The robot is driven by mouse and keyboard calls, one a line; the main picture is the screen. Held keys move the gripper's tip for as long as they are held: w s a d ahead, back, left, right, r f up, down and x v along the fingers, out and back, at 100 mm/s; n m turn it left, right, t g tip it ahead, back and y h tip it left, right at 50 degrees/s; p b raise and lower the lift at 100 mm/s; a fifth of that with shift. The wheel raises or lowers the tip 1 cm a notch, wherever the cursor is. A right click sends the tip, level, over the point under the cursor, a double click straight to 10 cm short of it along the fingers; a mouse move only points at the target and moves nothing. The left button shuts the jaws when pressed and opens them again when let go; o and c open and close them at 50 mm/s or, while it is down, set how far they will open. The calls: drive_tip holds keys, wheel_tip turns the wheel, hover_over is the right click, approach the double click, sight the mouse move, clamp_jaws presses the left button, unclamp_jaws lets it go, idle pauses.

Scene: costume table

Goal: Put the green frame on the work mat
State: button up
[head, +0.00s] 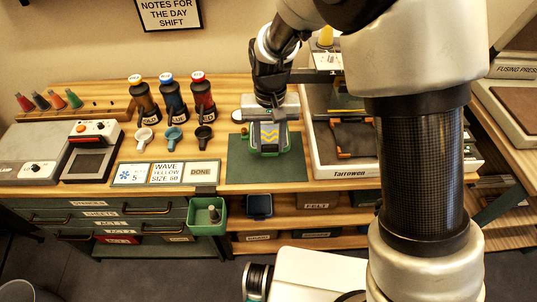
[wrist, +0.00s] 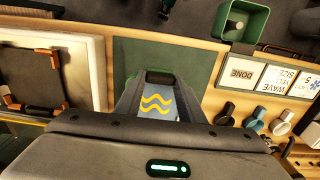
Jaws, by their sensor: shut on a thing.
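The green frame (head: 286,149) is in my gripper (head: 270,122), over the middle of the dark green work mat (head: 239,168). Yellow wave lines show on a grey surface inside the frame. My gripper hides the back part of the frame.
A white-framed press (head: 325,170) with an orange-cornered dark frame (head: 353,139) stands close right of the mat. Small cups (head: 174,137), bottles (head: 173,97) and cards (head: 165,173) are to the left. A green bin (head: 207,222) hangs at the front edge.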

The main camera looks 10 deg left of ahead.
wheel_tip(320, 180, down, 7)
drive_tip(key=shift+f+b, duration=0.15)
drive_tip(key=shift+b, duration=0.15)
drive_tip(key=shift+f, duration=0.2)
drive_tip(key=o, duration=1)
